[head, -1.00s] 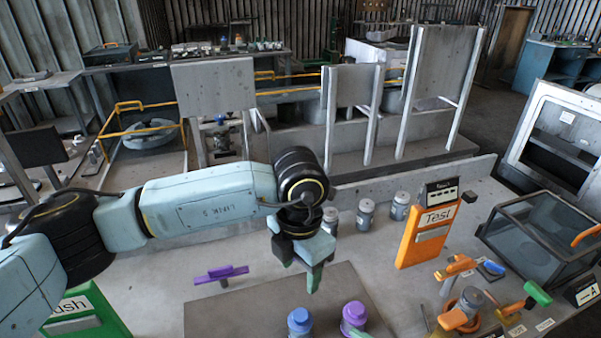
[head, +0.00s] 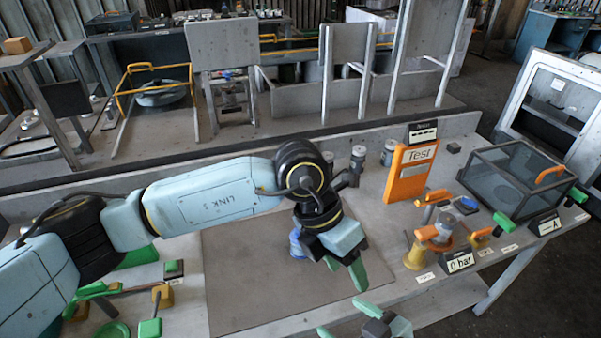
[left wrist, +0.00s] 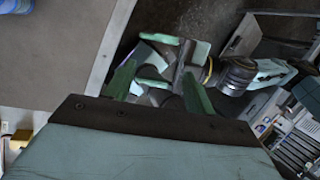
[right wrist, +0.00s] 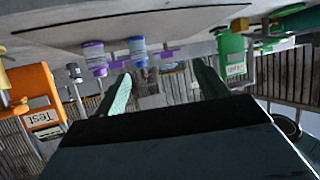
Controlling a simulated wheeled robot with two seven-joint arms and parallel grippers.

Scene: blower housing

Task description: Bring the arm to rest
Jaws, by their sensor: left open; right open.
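My left arm reaches in from the left in the head view. Its gripper (head: 345,268) is open and empty above the front right part of the grey mat (head: 235,285). Its two green fingers stand apart in the left wrist view (left wrist: 160,88), with my other gripper seen beyond them. My right gripper (head: 342,320) is open and empty at the bottom edge of the head view, in front of the table. Its green fingers also stand apart in the right wrist view (right wrist: 163,90). A blue-capped container (head: 297,244) is partly hidden behind my left gripper.
An orange Test panel (head: 410,172), grey jars (head: 388,153) and a dark clear-sided box (head: 515,180) stand at the back and right. A 0 bar sign (head: 460,263) is near the right front edge. Green items (head: 150,328) lie at left. Purple-capped containers (right wrist: 95,58) show in the right wrist view.

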